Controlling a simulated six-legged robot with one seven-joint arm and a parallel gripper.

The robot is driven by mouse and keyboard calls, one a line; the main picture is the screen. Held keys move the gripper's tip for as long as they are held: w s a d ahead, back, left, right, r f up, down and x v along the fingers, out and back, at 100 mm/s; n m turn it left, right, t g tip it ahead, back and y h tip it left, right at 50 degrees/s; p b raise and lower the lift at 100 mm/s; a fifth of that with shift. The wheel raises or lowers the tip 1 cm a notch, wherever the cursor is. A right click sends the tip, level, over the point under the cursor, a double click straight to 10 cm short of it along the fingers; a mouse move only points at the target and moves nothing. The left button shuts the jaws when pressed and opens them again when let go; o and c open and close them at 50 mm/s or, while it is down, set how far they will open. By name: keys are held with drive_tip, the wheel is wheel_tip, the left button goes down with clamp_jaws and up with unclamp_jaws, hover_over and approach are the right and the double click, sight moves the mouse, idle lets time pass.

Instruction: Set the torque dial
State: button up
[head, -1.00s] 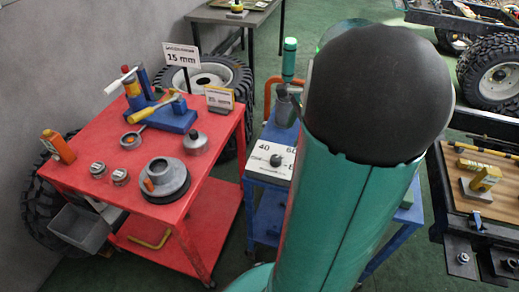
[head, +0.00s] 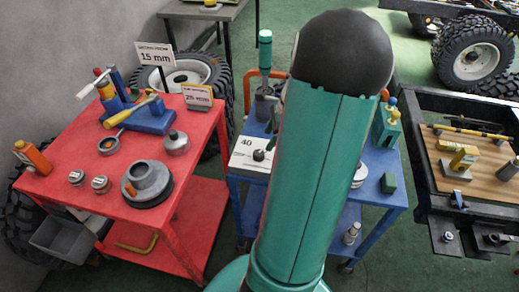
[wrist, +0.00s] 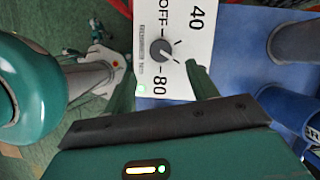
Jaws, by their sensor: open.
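The torque dial is a dark round knob (head: 259,155) on a white panel (head: 243,162), on the blue cart left of my arm. The wrist view shows the knob (wrist: 160,50) close up on its panel (wrist: 180,15), with OFF, 40 and 80 printed around it. A pale mark shows on the knob; its exact setting is hard to tell. My gripper (wrist: 160,72) is open, with one green finger on each side of the panel's lower part, near the knob. I cannot tell whether either finger touches. In the head view my arm hides the gripper and part of the panel.
A red cart (head: 75,170) with tools, jars and sign cards stands left. The blue cart (head: 375,190) carries a green-handled tool (head: 265,55) behind the panel and a green box (head: 387,125) right of my arm. A dark workbench (head: 440,200) stands right. Green floor shows between.

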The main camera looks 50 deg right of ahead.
sight(259, 153)
drive_tip(key=x, duration=0.7)
drive_tip(key=shift+w+f, duration=0.2)
drive_tip(key=c, duration=1)
